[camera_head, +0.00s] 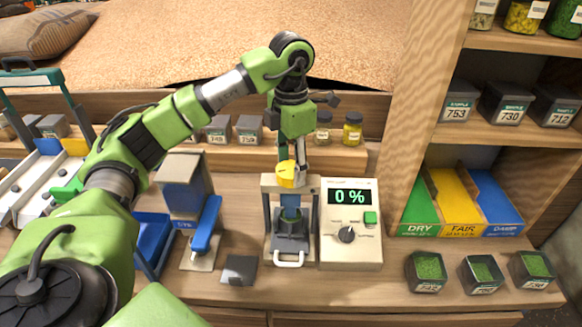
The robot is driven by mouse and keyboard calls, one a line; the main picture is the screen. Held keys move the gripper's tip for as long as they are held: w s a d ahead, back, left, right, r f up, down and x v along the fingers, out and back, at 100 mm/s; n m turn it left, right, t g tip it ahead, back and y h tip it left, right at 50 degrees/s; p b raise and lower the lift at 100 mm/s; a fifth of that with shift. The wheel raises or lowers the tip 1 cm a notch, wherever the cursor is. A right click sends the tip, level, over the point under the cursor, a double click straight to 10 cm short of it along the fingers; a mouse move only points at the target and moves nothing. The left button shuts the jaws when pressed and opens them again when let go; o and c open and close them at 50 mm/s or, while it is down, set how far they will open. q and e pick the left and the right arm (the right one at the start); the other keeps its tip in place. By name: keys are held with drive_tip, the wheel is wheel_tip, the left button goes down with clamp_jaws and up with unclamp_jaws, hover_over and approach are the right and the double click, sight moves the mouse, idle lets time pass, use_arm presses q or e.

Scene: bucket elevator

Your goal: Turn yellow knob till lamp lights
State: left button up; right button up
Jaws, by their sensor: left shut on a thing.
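The yellow knob (287,176) sits on top of a small press-like stand (268,207) in the middle of the bench. My left gripper (291,165) comes down from above and is shut on the yellow knob. Beside the stand on the right is a cream meter box (366,249) with a display (349,197) reading "0 %", a dark dial (347,234) and a green button or lamp (370,218). My right gripper is not in view.
A blue-handled device (207,226) and a grey plate (239,269) lie left of the stand. Several sample boxes (427,266) stand at the front right. Green, yellow and blue bins (455,230) and a wooden shelf (500,135) stand at the right.

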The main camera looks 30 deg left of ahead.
use_arm(q)
drive_tip(key=m, duration=0.4)
drive_tip(key=shift+m+b, duration=0.4)
drive_tip(key=m, duration=0.3)
drive_tip(key=shift+m, duration=0.3)
drive_tip(key=m+b, duration=0.1)
drive_tip(key=m, duration=1.1)
drive_tip(key=shift+m+b, duration=0.3)
drive_tip(key=shift+b, duration=0.05)
drive_tip(key=m, duration=0.3)
drive_tip(key=shift+m, duration=0.4)
drive_tip(key=m, duration=0.8)
drive_tip(key=shift+b, duration=0.3)
drive_tip(key=shift+m, duration=0.5)
